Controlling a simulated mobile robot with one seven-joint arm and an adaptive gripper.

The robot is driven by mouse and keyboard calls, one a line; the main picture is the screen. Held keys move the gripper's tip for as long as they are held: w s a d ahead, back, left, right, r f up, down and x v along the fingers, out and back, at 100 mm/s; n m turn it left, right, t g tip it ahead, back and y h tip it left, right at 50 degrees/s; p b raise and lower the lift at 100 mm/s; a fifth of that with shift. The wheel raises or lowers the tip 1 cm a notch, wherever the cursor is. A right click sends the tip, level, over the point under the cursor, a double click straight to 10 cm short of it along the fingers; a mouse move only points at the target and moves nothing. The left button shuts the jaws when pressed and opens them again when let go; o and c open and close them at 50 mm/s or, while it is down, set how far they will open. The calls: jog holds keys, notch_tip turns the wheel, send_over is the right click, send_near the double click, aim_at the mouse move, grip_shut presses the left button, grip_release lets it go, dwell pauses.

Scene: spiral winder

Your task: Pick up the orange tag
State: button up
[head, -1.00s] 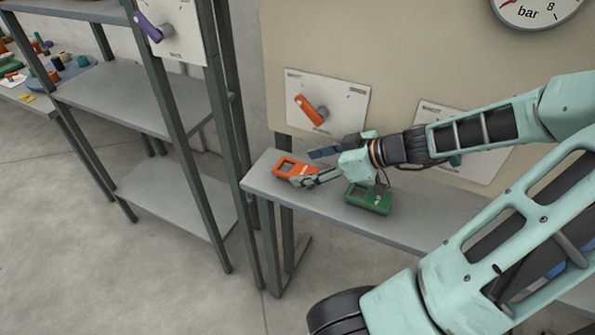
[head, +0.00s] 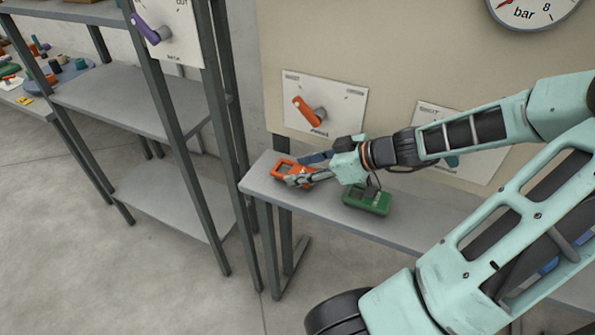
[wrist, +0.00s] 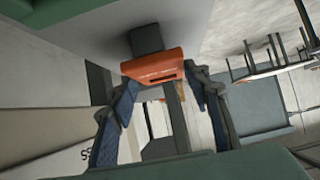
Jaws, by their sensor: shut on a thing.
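The orange tag (head: 279,169) is at the left end of the narrow grey shelf, a blocky orange piece with a dark window. In the wrist view, the orange tag (wrist: 153,66) sits between the fingertips. My gripper (head: 306,169) reaches in from the right and is shut on it, with one finger on each side; it also shows in the wrist view (wrist: 165,84). The fingers cover part of the tag in the head view. I cannot tell whether the tag is touching the shelf.
A green device (head: 367,199) lies on the shelf (head: 410,233) just under my wrist. A panel with an orange lever (head: 308,111) stands close behind. A grey rack (head: 150,100) is to the left, with open floor in front.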

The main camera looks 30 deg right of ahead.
jog(key=shift+r, duration=0.2)
jog(key=shift+r, duration=0.25)
notch_tip(320, 180, up, 2)
jog(key=shift+d+r, duration=0.1)
jog(key=s+a+r+p, duration=0.2)
jog(key=s+r+p, duration=0.5)
jog(key=s+r, duration=0.3)
jog(key=shift+s+a, duration=0.3)
jog(key=shift+s, duration=1.65)
jog(key=shift+w, duration=0.15)
